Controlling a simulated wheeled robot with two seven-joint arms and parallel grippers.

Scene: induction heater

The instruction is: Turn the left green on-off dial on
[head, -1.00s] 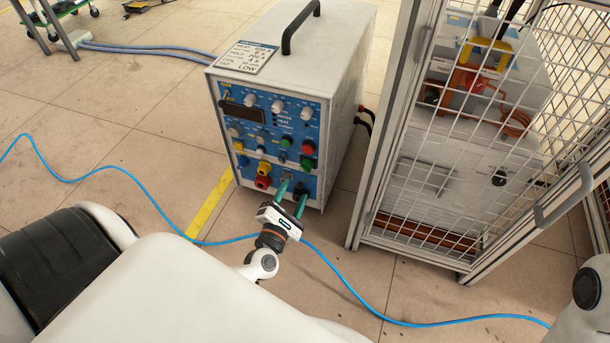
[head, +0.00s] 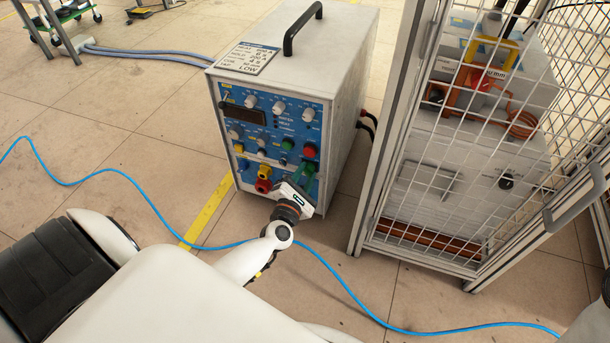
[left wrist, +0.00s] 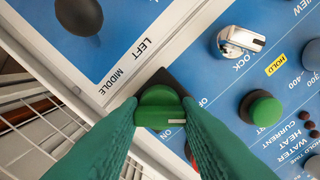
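The green dial (left wrist: 160,108) sits on a dark square base at the lower right corner of the blue panel (head: 235,130). The wrist view shows a small pale mark on its edge and the word ON on the panel beside it. My left gripper (left wrist: 160,103) has its two green fingers apart, one on each side of the dial. I cannot tell whether the fingertips touch it. In the head view, the left gripper (head: 298,180) is at the panel's lower right and partly hides that area. My right gripper is out of view.
A second green knob (left wrist: 262,108) and a silver switch (left wrist: 240,40) are near the dial. A black knob (left wrist: 78,14) is on the lower panel. A wire cage (head: 430,200) stands close on the right. A blue cable (head: 345,285) lies on the floor.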

